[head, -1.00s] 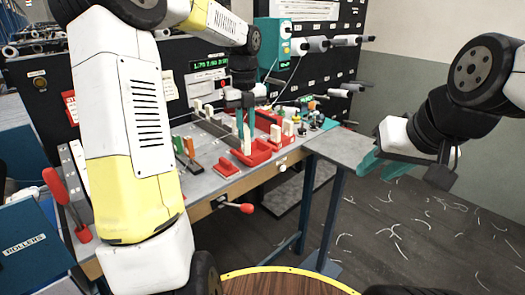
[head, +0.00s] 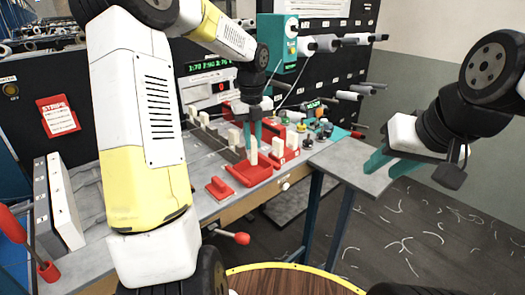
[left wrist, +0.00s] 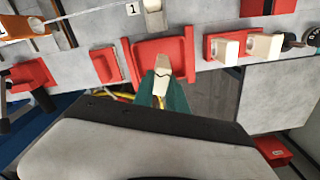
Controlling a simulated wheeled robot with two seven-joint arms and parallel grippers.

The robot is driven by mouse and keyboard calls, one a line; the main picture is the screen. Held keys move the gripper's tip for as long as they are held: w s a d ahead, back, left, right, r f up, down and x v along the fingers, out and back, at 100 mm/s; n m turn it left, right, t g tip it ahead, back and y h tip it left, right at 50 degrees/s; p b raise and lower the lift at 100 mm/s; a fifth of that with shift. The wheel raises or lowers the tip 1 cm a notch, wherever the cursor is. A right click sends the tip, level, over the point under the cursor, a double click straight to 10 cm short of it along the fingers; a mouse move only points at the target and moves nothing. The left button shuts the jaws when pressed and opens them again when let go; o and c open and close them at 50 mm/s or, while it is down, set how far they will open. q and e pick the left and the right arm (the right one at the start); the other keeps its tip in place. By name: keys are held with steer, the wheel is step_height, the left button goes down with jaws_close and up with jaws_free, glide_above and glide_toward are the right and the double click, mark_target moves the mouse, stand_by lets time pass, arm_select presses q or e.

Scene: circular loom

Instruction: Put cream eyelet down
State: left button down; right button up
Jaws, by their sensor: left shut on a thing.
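The cream eyelet (left wrist: 162,73) is a small pale piece between the teal fingertips of my left gripper (left wrist: 162,92) in the left wrist view. In the head view my left gripper (head: 254,137) points down over a red tray (head: 250,174) near the bench's front edge. The red tray also shows behind the eyelet in the left wrist view (left wrist: 183,50). I cannot tell whether the eyelet touches the tray. My right gripper (head: 382,162) is open and empty, at the right near the bench's corner.
A red block (head: 219,187) lies left of the tray. Red holders with cream pieces (head: 278,142) stand to its right, and small coloured parts (head: 318,128) lie beyond. The grey bench end (head: 350,163) is bare. A red-knobbed lever (head: 233,237) sticks out in front.

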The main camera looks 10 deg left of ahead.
mark_target(253, 154)
arm_select(q)
steer(key=shift+f, duration=2.55)
steer(key=shift+f, duration=0.1)
steer(key=c, duration=1.3)
jaws_free()
steer(key=shift+c, duration=0.2)
